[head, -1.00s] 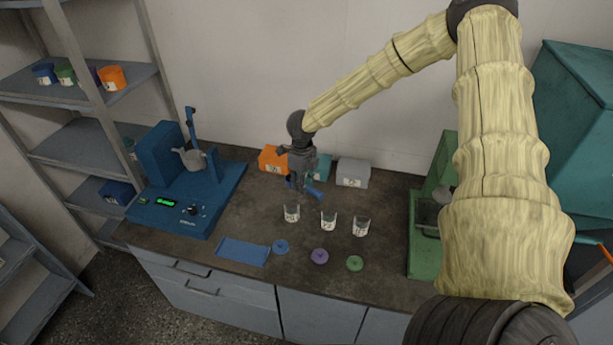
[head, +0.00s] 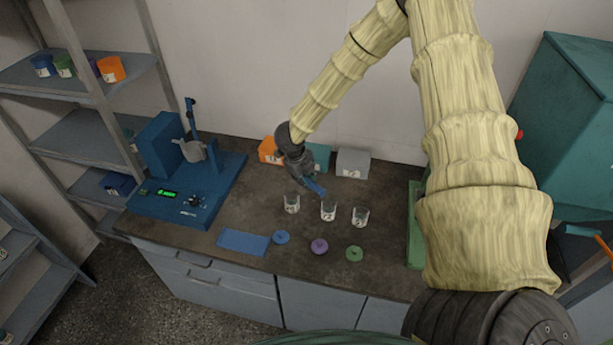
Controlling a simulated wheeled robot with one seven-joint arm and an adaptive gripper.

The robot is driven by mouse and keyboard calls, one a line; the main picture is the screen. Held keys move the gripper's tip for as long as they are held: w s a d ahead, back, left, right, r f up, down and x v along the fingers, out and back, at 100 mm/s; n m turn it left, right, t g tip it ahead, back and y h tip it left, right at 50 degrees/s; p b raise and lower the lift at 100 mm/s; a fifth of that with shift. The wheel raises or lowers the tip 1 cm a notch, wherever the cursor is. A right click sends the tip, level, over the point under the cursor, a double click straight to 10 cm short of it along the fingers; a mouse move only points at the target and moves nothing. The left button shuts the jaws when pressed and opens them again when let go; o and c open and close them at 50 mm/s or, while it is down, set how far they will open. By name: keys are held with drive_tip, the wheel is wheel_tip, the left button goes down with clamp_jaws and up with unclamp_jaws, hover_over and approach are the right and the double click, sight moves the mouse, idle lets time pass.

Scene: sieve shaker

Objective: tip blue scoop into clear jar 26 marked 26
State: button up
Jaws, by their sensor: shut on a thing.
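My gripper (head: 304,178) is shut on the blue scoop (head: 316,187) and holds it above the back of the jar row. The scoop slants down to the right, its low end just behind the middle jar. Three clear jars stand in a row: a left jar (head: 291,204), a middle jar (head: 328,211) and a right jar (head: 360,216). Each has a white label, but the numbers are too small to read, so I cannot tell which is jar 26. The scoop's contents are hidden.
Blue, purple and green lids (head: 319,246) and a blue mat (head: 243,242) lie in front. Orange, teal and grey boxes (head: 352,163) stand behind. A blue machine (head: 178,183) is at left, and a green one (head: 415,225) at right, partly behind my arm.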

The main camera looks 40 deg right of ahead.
drive_tip(key=shift+a+f+h+b, duration=0.1)
drive_tip(key=shift+f+h+b, duration=0.15)
drive_tip(key=shift+h+b, duration=0.55)
drive_tip(key=h+b, duration=0.1)
drive_tip(key=b, duration=0.2)
drive_tip(key=shift+t+h, duration=0.3)
drive_tip(key=h+b, duration=0.3)
drive_tip(key=b, duration=0.1)
drive_tip(key=a+t+h+b, duration=0.1)
drive_tip(key=h+b, duration=0.2)
drive_tip(key=b, duration=0.1)
drive_tip(key=f+t+h+b, duration=0.1)
drive_tip(key=h+b, duration=0.2)
drive_tip(key=b, duration=0.1)
drive_tip(key=shift+s+a+b, duration=0.15)
drive_tip(key=shift+a+b, duration=0.15)
drive_tip(key=shift+b, duration=0.1)
drive_tip(key=shift+a+h+b, duration=0.1)
drive_tip(key=shift+h+b, duration=0.5)
drive_tip(key=shift+b, duration=0.05)
drive_tip(key=h+b, duration=0.1)
drive_tip(key=b, duration=0.1)
drive_tip(key=h+b, duration=0.1)
drive_tip(key=b, duration=0.1)
drive_tip(key=h+b, duration=0.1)
drive_tip(key=b, duration=0.1)
drive_tip(key=shift+a+f+t, duration=0.2)
drive_tip(key=shift+a+t, duration=0.05)
drive_tip(key=shift+t, duration=0.05)
